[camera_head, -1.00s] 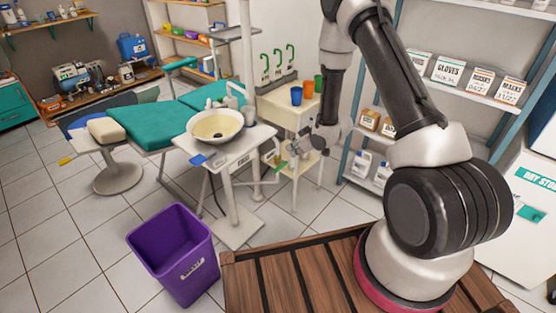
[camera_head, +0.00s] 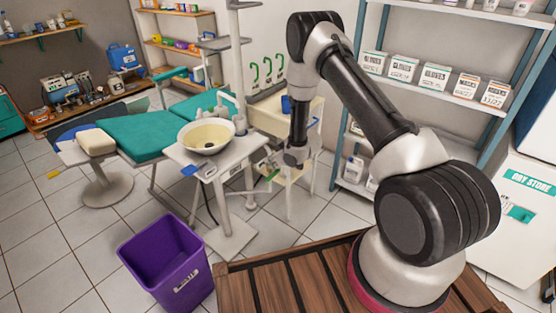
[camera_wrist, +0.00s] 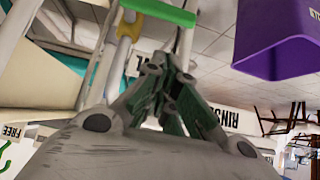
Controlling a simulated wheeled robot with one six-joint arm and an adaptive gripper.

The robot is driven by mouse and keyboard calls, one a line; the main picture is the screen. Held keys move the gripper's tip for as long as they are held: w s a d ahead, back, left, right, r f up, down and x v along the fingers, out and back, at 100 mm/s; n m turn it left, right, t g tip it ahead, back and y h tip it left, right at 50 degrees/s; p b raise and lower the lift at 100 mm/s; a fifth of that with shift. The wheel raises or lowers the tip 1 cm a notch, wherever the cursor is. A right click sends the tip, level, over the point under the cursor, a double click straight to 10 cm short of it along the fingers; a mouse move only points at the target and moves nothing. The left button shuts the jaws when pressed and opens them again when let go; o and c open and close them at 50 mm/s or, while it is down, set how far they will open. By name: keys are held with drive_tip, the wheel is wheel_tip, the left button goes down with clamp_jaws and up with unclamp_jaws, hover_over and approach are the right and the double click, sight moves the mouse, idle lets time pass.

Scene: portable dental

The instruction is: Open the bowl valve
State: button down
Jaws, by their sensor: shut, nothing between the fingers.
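The cream bowl (camera_head: 206,138) sits on a white stand left of my arm. A green valve lever (camera_head: 273,175) shows at the stand's right side, below the bowl. In the wrist view the green lever (camera_wrist: 160,12) crosses the top, beside a yellow pipe fitting (camera_wrist: 129,27). My gripper (camera_head: 268,163) is close to the lever in the head view, but contact cannot be told there. In the wrist view my gripper (camera_wrist: 168,65) is shut and empty, its fingertips just below the lever with a small gap visible.
A purple bin (camera_head: 168,262) stands on the floor in front of the stand; it also shows in the wrist view (camera_wrist: 275,40). A cream cart (camera_head: 290,115) stands behind my gripper. A shelf with boxes (camera_head: 435,80) is at the right. The teal chair (camera_head: 150,135) is behind the bowl.

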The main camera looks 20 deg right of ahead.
sight(268, 178)
drive_tip(key=shift+f, duration=2.1)
drive_tip(key=shift+s+a+f+t+h, duration=0.1)
drive_tip(key=shift+a+f+t+h, duration=0.15)
drive_tip(key=shift+t+h, duration=0.05)
drive_tip(key=shift+s+a+f+n+t+h, duration=0.2)
drive_tip(key=shift+a+f+n+t+h, duration=0.15)
drive_tip(key=shift+f+n+t+h, duration=0.2)
drive_tip(key=shift+s+a+f+n+t+h, duration=0.15)
drive_tip(key=shift+a+f+n+t+h, duration=0.05)
drive_tip(key=shift+f+n+t+h, duration=0.3)
wheel_tip(268, 178, down, 4)
drive_tip(key=n+t+h, duration=0.2)
drive_tip(key=h, duration=0.1)
drive_tip(key=shift+s+r+t, duration=0.1)
drive_tip(key=shift+r+t, duration=0.1)
drive_tip(key=shift+t, duration=0.15)
drive_tip(key=shift+n+t+h, duration=0.35)
drive_tip(key=shift+n+t, duration=0.4)
drive_tip(key=shift+t, duration=0.05)
drive_tip(key=shift+w+d+f, duration=0.25)
drive_tip(key=shift+d+f, duration=0.1)
drive_tip(key=shift+f, duration=0.35)
drive_tip(key=shift+w+d+f, duration=0.3)
drive_tip(key=shift+d+f, duration=0.05)
drive_tip(key=shift+f, duration=0.35)
drive_tip(key=shift+w+d+f, duration=0.25)
drive_tip(key=shift+d+f, duration=0.1)
drive_tip(key=shift+f, duration=0.35)
